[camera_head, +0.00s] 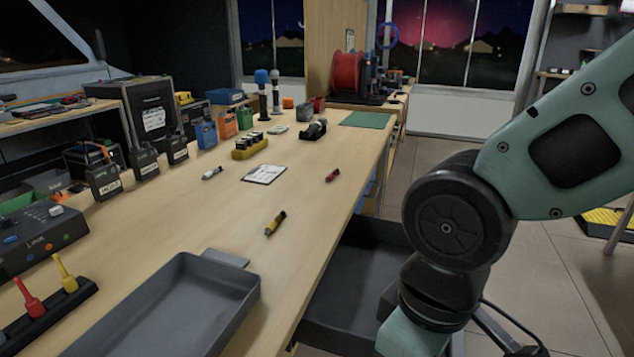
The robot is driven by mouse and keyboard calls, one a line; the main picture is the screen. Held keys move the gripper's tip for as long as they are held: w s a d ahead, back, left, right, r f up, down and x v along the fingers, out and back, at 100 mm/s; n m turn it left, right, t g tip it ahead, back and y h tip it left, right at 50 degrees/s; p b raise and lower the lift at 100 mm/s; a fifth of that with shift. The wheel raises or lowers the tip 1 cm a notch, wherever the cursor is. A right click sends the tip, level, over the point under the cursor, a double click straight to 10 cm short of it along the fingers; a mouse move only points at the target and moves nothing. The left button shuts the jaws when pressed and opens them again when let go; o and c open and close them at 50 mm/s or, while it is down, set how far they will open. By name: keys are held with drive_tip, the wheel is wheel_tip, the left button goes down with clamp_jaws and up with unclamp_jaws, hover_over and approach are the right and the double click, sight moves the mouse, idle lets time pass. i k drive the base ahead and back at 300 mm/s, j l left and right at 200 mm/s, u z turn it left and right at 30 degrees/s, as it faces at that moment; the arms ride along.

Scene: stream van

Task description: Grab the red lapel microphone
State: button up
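A small red piece with a dark end, which looks like the red lapel microphone (332,175), lies on the wooden bench top right of the middle, near the bench's right edge. A similar yellow and black piece (275,223) lies nearer to me, and a white and dark one (212,173) lies farther left. Nothing touches the red one. My arm comes in from the right and bends down past the bottom edge of the picture, right of the bench. I cannot make out my gripper's fingers in this view.
A grey tray (180,312) sits on the near bench top. Labelled dark boxes (104,182) line the left side. The bench around the red piece is clear.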

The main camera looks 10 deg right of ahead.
sight(331, 176)
drive_tip(key=i+l+u, duration=0.1)
drive_tip(key=l, duration=0.25)
drive_tip(key=i+l, duration=0.15)
drive_tip(key=l, duration=0.2)
drive_tip(key=i+l+u, duration=0.15)
drive_tip(key=l, duration=0.2)
drive_tip(key=i+l, duration=0.1)
drive_tip(key=l, duration=0.25)
drive_tip(key=i+l+u, duration=0.15)
drive_tip(key=l, duration=0.25)
drive_tip(key=i+u, duration=0.1)
drive_tip(key=i, duration=0.3)
